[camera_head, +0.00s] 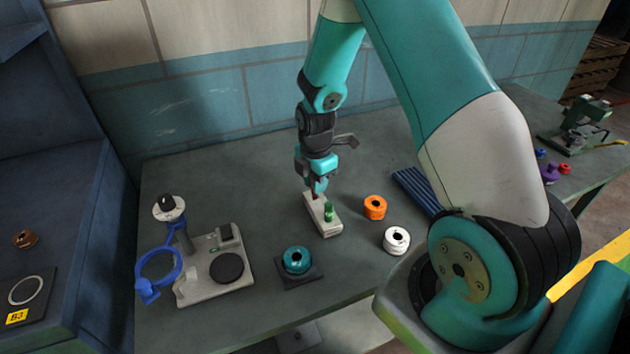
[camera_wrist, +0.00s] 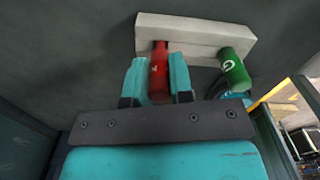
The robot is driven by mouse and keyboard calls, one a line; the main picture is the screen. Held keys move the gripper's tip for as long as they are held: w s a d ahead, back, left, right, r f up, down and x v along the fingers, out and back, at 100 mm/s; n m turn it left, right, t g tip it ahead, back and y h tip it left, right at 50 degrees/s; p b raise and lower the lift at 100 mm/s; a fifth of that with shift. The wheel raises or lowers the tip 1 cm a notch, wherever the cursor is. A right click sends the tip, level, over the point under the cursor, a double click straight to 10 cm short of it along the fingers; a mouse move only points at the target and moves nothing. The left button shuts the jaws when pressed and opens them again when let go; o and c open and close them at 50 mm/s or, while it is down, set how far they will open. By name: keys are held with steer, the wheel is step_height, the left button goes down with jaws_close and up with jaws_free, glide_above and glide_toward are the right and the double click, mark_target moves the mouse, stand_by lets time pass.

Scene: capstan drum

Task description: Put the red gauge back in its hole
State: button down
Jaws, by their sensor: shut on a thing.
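My gripper (camera_head: 319,186) points down over the pale gauge block (camera_head: 331,231) on the grey table. In the wrist view, the two teal fingers of my gripper (camera_wrist: 158,62) are shut on the red gauge (camera_wrist: 159,75), one on each side. The far end of the red gauge meets the pale block (camera_wrist: 190,27) in that view; I cannot tell how far it sits in a hole. The green gauge (camera_head: 328,211) stands upright in the front part of the block, and it also shows in the wrist view (camera_wrist: 235,70), marked G. The red gauge's hole is hidden.
An orange ring (camera_head: 375,207) and a white ring (camera_head: 396,240) lie right of the block. A teal ring (camera_head: 296,260) on a dark pad is in front. A grey stand with a blue hoop (camera_head: 158,270) is at left. Dark blue bars (camera_head: 418,190) lie at right.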

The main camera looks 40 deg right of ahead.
steer(key=shift+f+b, duration=0.4)
steer(key=shift+f, duration=0.2)
stand_by(0.3)
stand_by(0.4)
steer(key=c, duration=0.9)
jaws_free()
steer(key=shift+r, duration=0.1)
step_height(320, 180, up, 17)
steer(key=shift+r+b, duration=0.15)
steer(key=shift+b, duration=0.7)
